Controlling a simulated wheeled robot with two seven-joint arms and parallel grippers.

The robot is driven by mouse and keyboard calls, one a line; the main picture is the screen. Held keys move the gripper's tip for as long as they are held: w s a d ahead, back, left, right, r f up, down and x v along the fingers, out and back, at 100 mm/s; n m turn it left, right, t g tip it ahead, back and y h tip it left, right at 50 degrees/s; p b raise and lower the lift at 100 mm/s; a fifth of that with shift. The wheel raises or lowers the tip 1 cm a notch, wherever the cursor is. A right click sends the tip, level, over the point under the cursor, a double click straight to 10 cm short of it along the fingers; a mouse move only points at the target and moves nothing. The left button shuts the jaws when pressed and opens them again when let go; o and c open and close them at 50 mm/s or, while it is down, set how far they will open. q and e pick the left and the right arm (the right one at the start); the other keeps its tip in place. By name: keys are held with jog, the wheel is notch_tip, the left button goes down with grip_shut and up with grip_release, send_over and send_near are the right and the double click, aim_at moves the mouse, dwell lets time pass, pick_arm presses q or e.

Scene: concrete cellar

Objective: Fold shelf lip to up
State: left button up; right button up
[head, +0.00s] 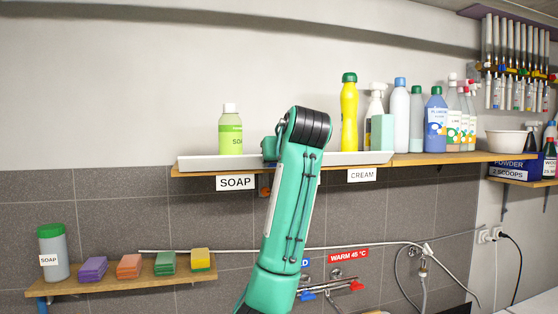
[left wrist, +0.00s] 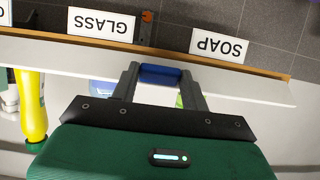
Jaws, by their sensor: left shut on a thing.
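The shelf lip (head: 350,158) is a long pale strip along the front edge of the upper wooden shelf (head: 440,158). It shows on both sides of my left arm, above the wooden edge; I cannot tell its exact tilt. In the left wrist view, which is upside down, the lip (left wrist: 235,87) runs across along the wooden edge. My left gripper (left wrist: 160,78) is shut on a blue grip piece (left wrist: 160,74) at the lip. In the head view my arm hides most of this contact. My right gripper is not in view.
A green soap bottle (head: 231,130) stands behind the lip on the left. A yellow bottle (head: 349,112) and several others stand to the right. SOAP (head: 235,183) and CREAM (head: 361,175) labels hang below. A lower shelf (head: 120,276) holds sponges and a container.

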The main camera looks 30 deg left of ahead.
pick_arm(q)
jog(key=shift+w+a+r+g+h+p, duration=0.35)
jog(key=shift+r+g+h, duration=0.3)
jog(key=shift+g+h, duration=0.35)
jog(key=shift+w+a+r+g+h+p, duration=0.2)
jog(key=shift+w+a+r+g+h, duration=0.25)
jog(key=shift+r+g+h, duration=0.45)
jog(key=shift+w+a+r+g+h+p, duration=0.4)
jog(key=shift+g+h, duration=0.4)
jog(key=shift+h, duration=0.4)
jog(key=shift+s+a, duration=0.1)
jog(key=o, duration=1)
jog(key=shift+a+f, duration=0.1)
